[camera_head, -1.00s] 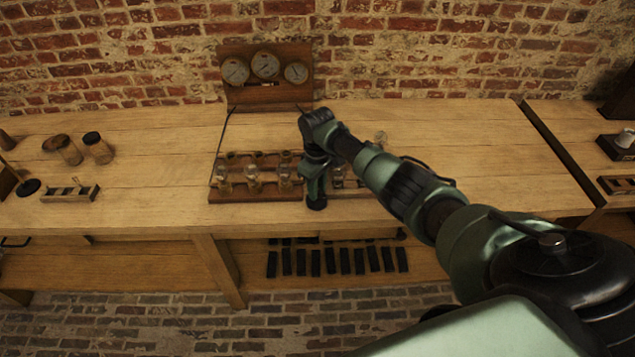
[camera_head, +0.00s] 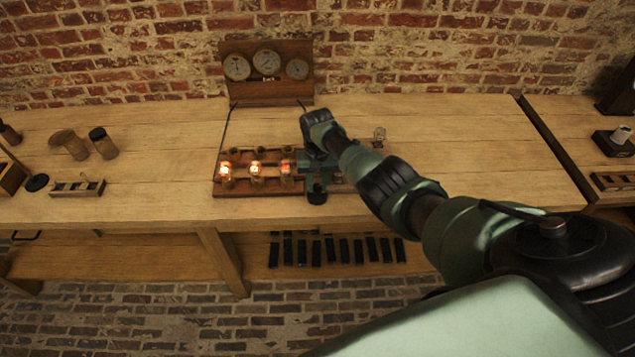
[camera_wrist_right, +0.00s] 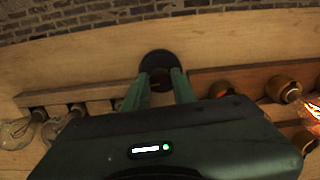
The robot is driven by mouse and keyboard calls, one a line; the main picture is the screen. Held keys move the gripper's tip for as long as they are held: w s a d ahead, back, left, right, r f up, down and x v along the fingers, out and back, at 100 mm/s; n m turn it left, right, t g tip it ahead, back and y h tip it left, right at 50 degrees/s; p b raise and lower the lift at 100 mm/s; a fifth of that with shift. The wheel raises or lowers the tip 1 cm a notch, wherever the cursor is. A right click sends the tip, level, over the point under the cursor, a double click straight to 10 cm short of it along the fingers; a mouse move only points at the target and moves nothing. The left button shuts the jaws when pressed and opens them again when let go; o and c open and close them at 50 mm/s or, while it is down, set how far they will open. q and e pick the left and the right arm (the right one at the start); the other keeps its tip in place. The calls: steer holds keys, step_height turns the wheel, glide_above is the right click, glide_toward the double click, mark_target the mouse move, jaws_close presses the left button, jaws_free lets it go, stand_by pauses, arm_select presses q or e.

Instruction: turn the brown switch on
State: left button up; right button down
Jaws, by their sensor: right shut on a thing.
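The brown switch (camera_wrist_right: 158,75) shows in the right wrist view as a brown knob on a round black base. My right gripper (camera_wrist_right: 162,80) has its two green fingers on either side of the knob and is shut on it. In the head view the same gripper (camera_head: 317,188) points down at the front edge of the wooden lamp board (camera_head: 235,191) and hides most of the switch. Several bulbs on the board glow, one at the left (camera_head: 225,170) and one in the middle (camera_head: 256,168). My left gripper is not in view.
A wooden panel with three gauges (camera_head: 267,92) stands behind the board. A loose clear bulb (camera_head: 379,137) is right of my arm.

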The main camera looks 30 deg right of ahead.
mark_target(317, 186)
steer(key=shift+w+r+m, duration=0.15)
steer(key=shift+m, duration=0.25)
steer(key=c, duration=1.3)
jaws_free()
steer(key=shift+o, duration=0.8)
step_height(317, 186, up, 8)
steer(key=shift+f+p, duration=0.2)
steer(key=shift+p, duration=0.15)
